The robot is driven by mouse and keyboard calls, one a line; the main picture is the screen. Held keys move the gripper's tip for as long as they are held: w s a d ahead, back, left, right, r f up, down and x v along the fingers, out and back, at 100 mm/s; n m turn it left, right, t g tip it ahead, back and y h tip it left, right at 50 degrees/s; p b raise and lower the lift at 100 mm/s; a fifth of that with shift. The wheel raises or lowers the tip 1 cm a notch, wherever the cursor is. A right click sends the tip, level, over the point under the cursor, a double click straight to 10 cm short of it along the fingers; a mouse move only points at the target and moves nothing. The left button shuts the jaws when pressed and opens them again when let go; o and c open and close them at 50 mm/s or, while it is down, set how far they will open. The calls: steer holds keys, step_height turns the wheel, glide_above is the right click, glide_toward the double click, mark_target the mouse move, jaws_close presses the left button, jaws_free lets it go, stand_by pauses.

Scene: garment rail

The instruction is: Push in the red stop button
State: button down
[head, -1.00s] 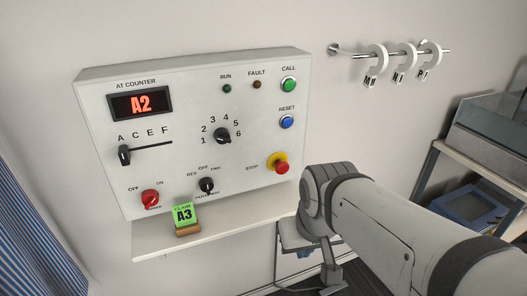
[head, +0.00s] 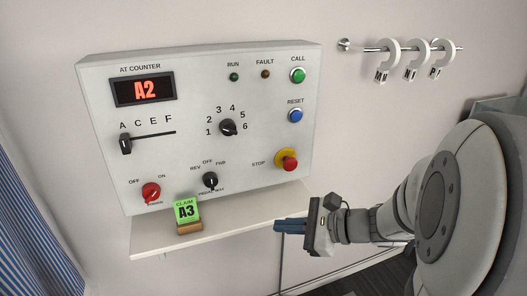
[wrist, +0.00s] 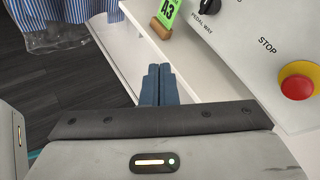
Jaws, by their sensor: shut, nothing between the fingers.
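The red stop button (head: 290,164) sits on a yellow collar at the lower right of the white control panel (head: 180,140). It also shows at the right edge of the wrist view (wrist: 297,87). My gripper (head: 277,226) is shut and empty, with its blue fingers together. In the head view it is below the button, by the right end of the shelf, and points left. In the wrist view the fingertips (wrist: 159,70) are to the left of the button and apart from it.
A narrow shelf (head: 235,229) runs below the panel and holds a green A3 claim card (head: 186,211) in a wooden stand. Knobs, a slider, the green call button (head: 298,75) and the blue reset button (head: 295,115) are on the panel. A rail with hooks (head: 388,52) is at upper right.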

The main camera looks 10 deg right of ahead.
mark_target(293, 167)
steer(key=w+d+m+t+h+b, duration=0.2)
steer(key=w+d+m+t+h, duration=0.2)
steer(key=d+m+t, duration=0.5)
steer(key=w+d+m, duration=0.2)
steer(key=d, duration=0.3)
steer(key=shift+w+f+m, duration=0.15)
steer(key=shift+f+m, duration=0.05)
steer(key=shift+m, duration=0.1)
steer(key=p+x, duration=0.1)
steer(key=x, duration=1.3)
steer(key=shift+w+d+r+p, duration=0.1)
steer(key=shift+r+p, duration=0.05)
steer(key=shift+p, duration=0.15)
